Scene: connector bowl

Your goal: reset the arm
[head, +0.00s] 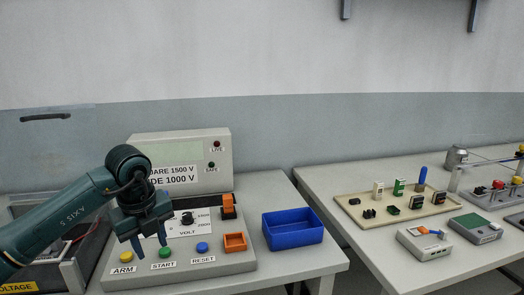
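My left gripper (150,243) hangs over the front left of a grey test console (235,262), fingers pointing down and spread, with nothing seen between them. Along the console's front edge are a yellow button (126,257) labelled ARM, a green button (166,252) labelled START and a blue button (202,246) labelled RESET. The fingertips are just above and between the yellow and green buttons; I cannot tell whether they touch. A black knob (187,218) marked VOLT sits behind. My gripper hides part of the panel. My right gripper is not in view.
An orange-and-black switch (228,206) and an orange socket (235,242) are at the console's right. A blue bin (292,230) stands beside it. A beige tray (396,208) with several connectors lies on the right table, past a gap. An open grey case (75,260) is at left.

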